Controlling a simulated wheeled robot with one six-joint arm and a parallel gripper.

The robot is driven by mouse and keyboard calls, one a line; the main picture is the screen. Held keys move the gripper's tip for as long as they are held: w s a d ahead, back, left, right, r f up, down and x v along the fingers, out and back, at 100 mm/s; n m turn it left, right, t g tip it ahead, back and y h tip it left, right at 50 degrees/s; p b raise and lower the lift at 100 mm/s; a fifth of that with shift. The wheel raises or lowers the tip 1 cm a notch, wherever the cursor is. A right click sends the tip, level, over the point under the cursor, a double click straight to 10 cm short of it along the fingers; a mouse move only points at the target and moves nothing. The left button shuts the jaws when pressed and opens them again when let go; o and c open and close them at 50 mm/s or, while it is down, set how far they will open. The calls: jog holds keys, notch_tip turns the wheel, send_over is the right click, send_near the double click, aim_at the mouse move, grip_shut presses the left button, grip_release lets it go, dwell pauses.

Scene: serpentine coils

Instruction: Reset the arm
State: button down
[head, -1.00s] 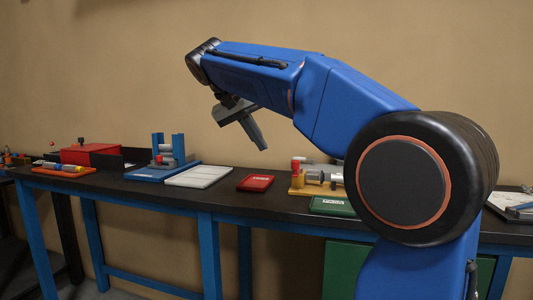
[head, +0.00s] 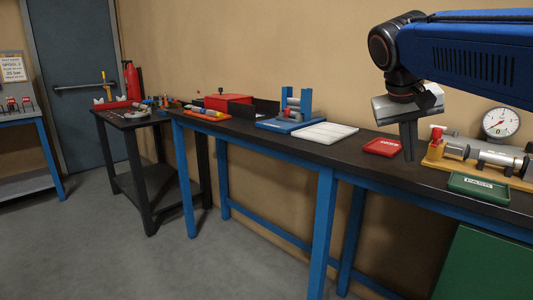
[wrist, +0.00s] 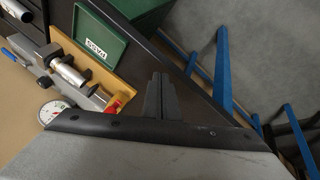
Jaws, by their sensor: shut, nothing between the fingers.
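My gripper (head: 410,142) hangs from my blue arm at the upper right of the head view, fingers pointing down. Its fingers are together with nothing between them. In that view it overlaps the dark bench top between the red tray and the gauge fixture. In the wrist view my gripper (wrist: 160,80) shows as two dark fingers side by side, with the bench edge and floor beyond them.
A red tray (head: 382,147), a green tray (head: 478,187) and a yellow-based fixture (head: 438,163) with a pressure gauge (head: 500,123) lie on the bench. A white panel (head: 323,135) and blue stand (head: 290,124) are further left. Open floor (head: 110,260) lies at left.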

jog(key=s+a+f+n+t+y, duration=0.1)
jog(key=s+a+f+y, duration=0.1)
jog(key=s+f, duration=0.7)
jog(key=s+a+f+n+y, duration=0.1)
jog(key=s+a+f+y, duration=0.1)
jog(key=s+f, duration=0.8)
notch_tip(320, 180, down, 9)
jog(key=shift+a+r+n+t+y, duration=0.1)
jog(key=shift+a+n+t+y, duration=0.1)
jog(key=shift+n+t+y, duration=0.15)
